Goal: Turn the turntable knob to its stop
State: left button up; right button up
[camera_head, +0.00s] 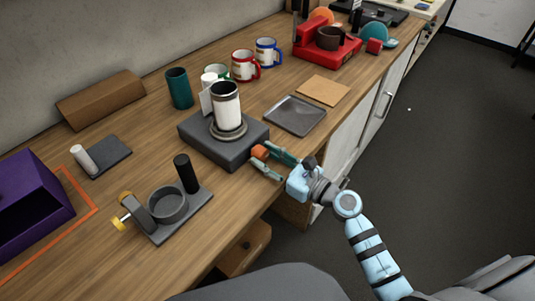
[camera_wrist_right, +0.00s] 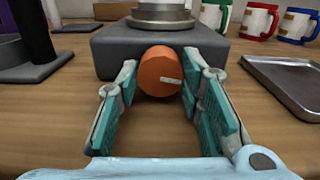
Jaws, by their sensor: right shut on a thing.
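The turntable is a dark grey block (camera_head: 205,140) with a round plate on top, which bears a white and steel tumbler (camera_head: 227,105). Its orange knob (camera_head: 260,152) sticks out from the front side. In the right wrist view the knob (camera_wrist_right: 156,72) sits between the fingers, and its pale mark (camera_wrist_right: 171,80) points right, slightly downward. My right gripper (camera_head: 263,157) is shut on the knob, with one teal-padded finger on each side; it also shows in the wrist view (camera_wrist_right: 160,84). My left gripper is not in view.
A grey tray (camera_head: 295,115) and a tan board (camera_head: 323,90) lie right of the turntable. Several mugs (camera_head: 245,66) stand behind. A dark clamp fixture (camera_head: 168,205) and a purple bin (camera_head: 30,205) are to the left. The counter's front edge is close to my right gripper.

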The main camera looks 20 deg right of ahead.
jog(key=shift+r+m, duration=0.25)
jog(key=shift+m, duration=0.45)
jog(key=shift+f, duration=0.2)
jog(key=o, duration=1.1)
jog(key=shift+w, duration=0.15)
jog(key=shift+o, duration=0.2)
jog(key=v, duration=1.2)
jog(key=shift+f, duration=0.1)
